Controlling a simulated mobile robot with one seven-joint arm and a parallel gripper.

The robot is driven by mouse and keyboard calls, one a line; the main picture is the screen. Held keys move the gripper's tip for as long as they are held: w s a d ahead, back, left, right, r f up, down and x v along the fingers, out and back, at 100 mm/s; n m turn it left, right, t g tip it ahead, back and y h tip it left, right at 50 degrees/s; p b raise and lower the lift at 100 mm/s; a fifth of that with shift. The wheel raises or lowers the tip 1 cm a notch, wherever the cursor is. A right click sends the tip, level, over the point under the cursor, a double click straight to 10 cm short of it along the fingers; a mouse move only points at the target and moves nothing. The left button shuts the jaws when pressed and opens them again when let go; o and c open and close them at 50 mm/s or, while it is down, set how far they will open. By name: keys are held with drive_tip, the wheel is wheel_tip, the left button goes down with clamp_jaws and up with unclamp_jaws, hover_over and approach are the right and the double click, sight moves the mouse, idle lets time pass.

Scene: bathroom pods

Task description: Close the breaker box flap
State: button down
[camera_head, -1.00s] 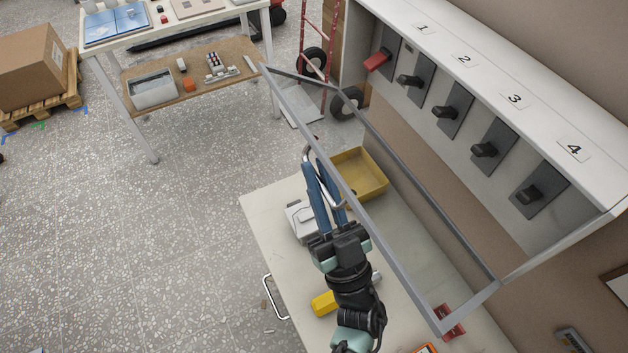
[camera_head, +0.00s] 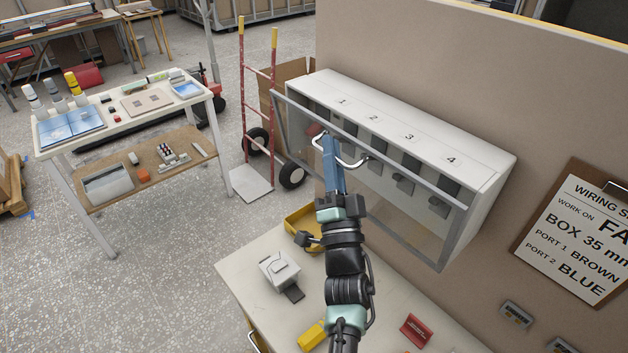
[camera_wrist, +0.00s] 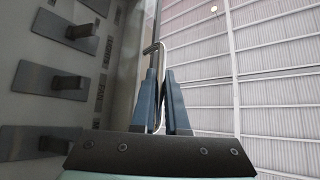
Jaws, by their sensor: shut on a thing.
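The breaker box (camera_head: 480,166) is a white box on the wall with numbers 1 to 4 on its top and a row of dark switches inside. Its flap (camera_head: 455,222) is a clear pane in a grey frame, raised and tilted out from the box front, partly open. A curved metal handle (camera_head: 350,160) is on the flap. My gripper (camera_head: 328,146) has blue fingers shut on this handle near its left end. In the wrist view, the handle (camera_wrist: 160,60) runs between the two blue fingers (camera_wrist: 160,100), with dark switches (camera_wrist: 68,85) at the left.
Below the box is a bench (camera_head: 245,275) with a yellow tray (camera_head: 300,228), a white device (camera_head: 279,270), a yellow item (camera_head: 312,336) and a red item (camera_head: 416,330). A red hand truck (camera_head: 258,110) stands left of the box. A clipboard (camera_head: 580,230) hangs at the right.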

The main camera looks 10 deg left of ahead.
drive_tip(key=shift+w+d+r+m+h+p, duration=0.2)
drive_tip(key=shift+w+d+m+h, duration=0.1)
drive_tip(key=shift+w+d+m, duration=0.2)
drive_tip(key=shift+w+d+r+m+h+p, duration=0.2)
drive_tip(key=shift+w+d+m+h, duration=0.1)
drive_tip(key=shift+w+d+m, duration=0.15)
drive_tip(key=shift+w+f+h, duration=0.1)
drive_tip(key=shift+w+h, duration=0.1)
drive_tip(key=shift+h, duration=0.1)
drive_tip(key=shift+f, duration=0.1)
drive_tip(key=c, duration=1.2)
unclamp_jaws()
drive_tip(key=shift+s, duration=0.1)
drive_tip(key=b, duration=0.2)
approach(345, 143)
drive_tip(key=v, duration=0.3)
drive_tip(key=shift+s+d, duration=0.1)
drive_tip(key=shift+s, duration=0.15)
